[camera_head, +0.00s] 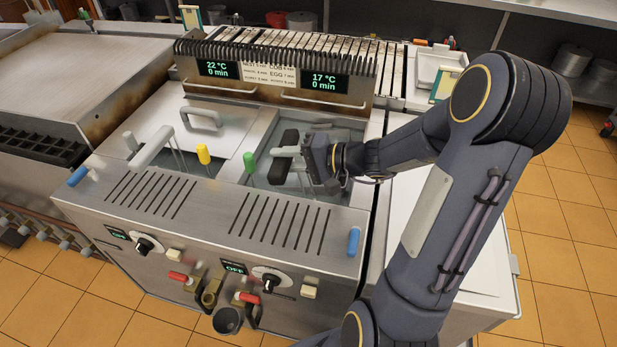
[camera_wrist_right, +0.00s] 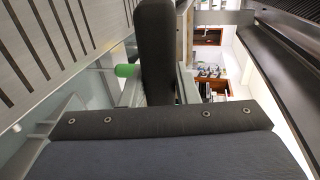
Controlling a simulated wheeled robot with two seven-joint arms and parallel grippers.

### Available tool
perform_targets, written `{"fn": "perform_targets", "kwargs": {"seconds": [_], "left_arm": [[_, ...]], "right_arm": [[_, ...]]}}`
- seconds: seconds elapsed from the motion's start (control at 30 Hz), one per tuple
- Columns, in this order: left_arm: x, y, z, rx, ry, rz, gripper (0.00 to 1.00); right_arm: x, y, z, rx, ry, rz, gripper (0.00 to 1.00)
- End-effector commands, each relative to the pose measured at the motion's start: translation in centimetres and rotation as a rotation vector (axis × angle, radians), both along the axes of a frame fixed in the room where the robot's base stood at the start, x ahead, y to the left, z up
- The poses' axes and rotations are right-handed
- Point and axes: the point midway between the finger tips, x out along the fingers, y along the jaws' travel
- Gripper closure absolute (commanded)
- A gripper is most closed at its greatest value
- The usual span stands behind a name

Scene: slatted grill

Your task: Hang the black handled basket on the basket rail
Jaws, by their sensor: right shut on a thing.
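The black handled basket shows mainly as its thick black handle (camera_head: 289,138), over the open right-hand well of the fryer. The handle stands up in front of the palm in the right wrist view (camera_wrist_right: 156,45). My right gripper (camera_head: 287,152) reaches in from the right and is shut on this handle. The basket's wire body is mostly hidden by the gripper and the well's front edge. Light bars run along the back panel below the displays, one behind the right well (camera_head: 322,101) and one behind the left (camera_head: 218,88); they look like the basket rail. My left gripper is out of view.
A metal lid (camera_head: 215,136) with a loop handle covers the left well. A grey-handled basket (camera_head: 152,148) stands at its left. The slatted top (camera_head: 290,50) lies behind the displays.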

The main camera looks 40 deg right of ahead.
Motion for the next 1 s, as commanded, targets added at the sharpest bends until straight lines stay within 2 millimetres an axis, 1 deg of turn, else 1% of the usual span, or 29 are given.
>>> {"fn": "perform_targets", "kwargs": {"seconds": [0.17, 1.0], "left_arm": [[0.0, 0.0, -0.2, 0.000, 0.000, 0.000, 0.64], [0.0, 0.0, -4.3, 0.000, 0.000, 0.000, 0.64]], "right_arm": [[-0.1, -0.3, -0.1, -0.008, -0.004, -0.005, 1.00], [-2.9, -2.1, -0.7, 0.047, -0.089, -0.010, 1.00]]}}
